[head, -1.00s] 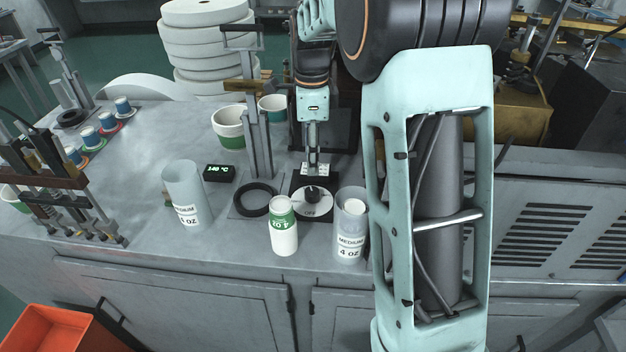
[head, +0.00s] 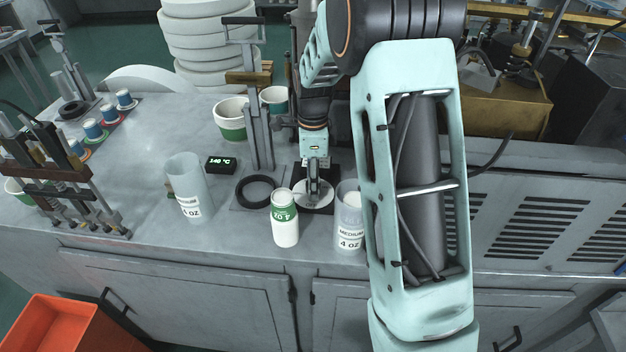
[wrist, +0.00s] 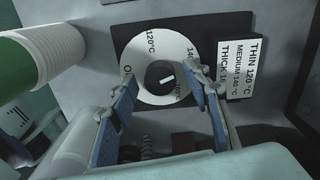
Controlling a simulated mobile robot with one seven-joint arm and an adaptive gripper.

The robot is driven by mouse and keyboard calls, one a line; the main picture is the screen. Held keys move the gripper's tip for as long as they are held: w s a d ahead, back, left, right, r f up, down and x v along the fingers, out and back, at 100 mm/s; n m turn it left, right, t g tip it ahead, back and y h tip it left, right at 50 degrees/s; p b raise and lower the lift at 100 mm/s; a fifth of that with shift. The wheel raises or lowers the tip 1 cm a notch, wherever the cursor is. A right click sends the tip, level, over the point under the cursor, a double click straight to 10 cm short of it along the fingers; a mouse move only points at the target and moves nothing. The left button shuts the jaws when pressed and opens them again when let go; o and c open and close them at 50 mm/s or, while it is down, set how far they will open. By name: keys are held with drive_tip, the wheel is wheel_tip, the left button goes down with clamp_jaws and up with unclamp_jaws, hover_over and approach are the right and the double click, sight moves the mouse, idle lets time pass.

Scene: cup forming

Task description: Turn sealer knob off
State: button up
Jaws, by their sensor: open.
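The sealer knob (wrist: 155,72) is a dark round knob with a short white mark, at the centre of a white dial (wrist: 137,50) printed with temperatures. The dial also shows on the bench in the head view (head: 325,200), partly hidden by my gripper. My gripper (wrist: 162,80) is open and empty, with its blue-padded fingers on either side of the knob. I cannot tell whether they touch it. In the head view my gripper (head: 313,196) points down over the dial. A small display (head: 220,164) reads 140 °C in green.
A white and green cup stack (head: 285,232) stands just left of the dial. A clear tube marked MEDIUM 4 OZ (head: 349,238) stands close on its right. A dark ring (head: 241,193) and another clear tube (head: 186,180) are further left. A label (wrist: 240,70) lists thickness temperatures.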

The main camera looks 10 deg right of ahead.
drive_tip(key=shift+c, duration=0.6)
drive_tip(key=c, duration=1)
